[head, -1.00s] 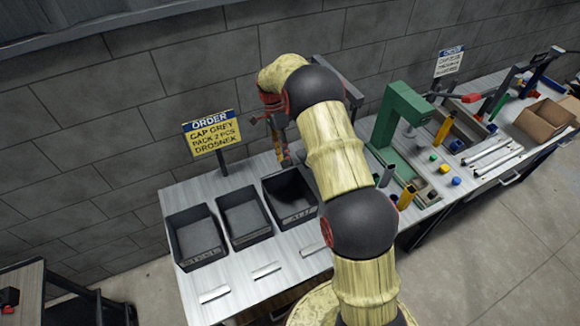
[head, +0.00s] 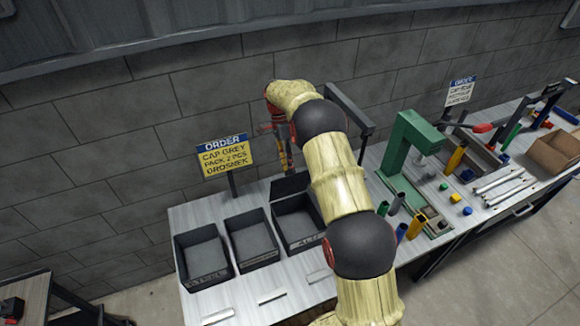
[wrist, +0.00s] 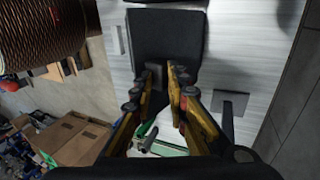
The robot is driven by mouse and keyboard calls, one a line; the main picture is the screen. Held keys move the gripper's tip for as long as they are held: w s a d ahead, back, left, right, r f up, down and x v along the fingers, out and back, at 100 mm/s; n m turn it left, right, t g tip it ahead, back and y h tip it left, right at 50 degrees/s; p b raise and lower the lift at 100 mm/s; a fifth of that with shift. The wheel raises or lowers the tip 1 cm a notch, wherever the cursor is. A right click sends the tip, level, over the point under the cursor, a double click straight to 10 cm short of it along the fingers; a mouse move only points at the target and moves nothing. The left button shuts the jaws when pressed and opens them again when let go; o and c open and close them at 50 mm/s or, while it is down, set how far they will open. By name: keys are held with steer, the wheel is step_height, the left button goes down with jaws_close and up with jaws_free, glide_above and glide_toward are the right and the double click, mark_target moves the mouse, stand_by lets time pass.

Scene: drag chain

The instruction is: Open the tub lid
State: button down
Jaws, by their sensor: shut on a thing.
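Three black tubs stand in a row on the bench: a left tub (head: 203,282), a middle tub (head: 251,262) and a right tub (head: 301,247) with a label on its front. A dark flat panel, apparently the right tub's lid (head: 290,184), stands up at its back edge. My gripper (head: 287,169) is at this panel, partly hidden by my arm. In the wrist view a black panel (wrist: 168,35) lies just beyond the fingertips, with a small grey tab beside them. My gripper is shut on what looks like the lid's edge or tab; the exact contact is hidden.
A yellow and blue order sign (head: 223,158) stands behind the tubs, near a grey frame (head: 352,108). A green press (head: 408,145) and several coloured cylinders stand to the right. A cardboard box (head: 556,152) is at the far right. The bench front holds pale strips.

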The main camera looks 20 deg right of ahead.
steer(key=c, duration=2.2)
jaws_free()
steer(key=x, duration=0.3)
steer(key=shift+w+a+f, duration=0.15)
steer(key=shift+f, duration=0.1)
steer(key=o, duration=1)
steer(key=shift+w+f, duration=0.2)
steer(key=shift+w, duration=0.35)
steer(key=shift+r, duration=0.2)
steer(key=shift+c, duration=0.9)
steer(key=shift+r, duration=0.15)
steer(key=shift+w+r, duration=0.15)
steer(key=shift+r, duration=0.1)
steer(key=shift+c, duration=0.6)
steer(key=v, duration=1)
steer(key=shift+w+r, duration=0.2)
steer(key=shift+c, duration=0.3)
steer(key=shift+w+r, duration=0.15)
steer(key=shift+r, duration=0.45)
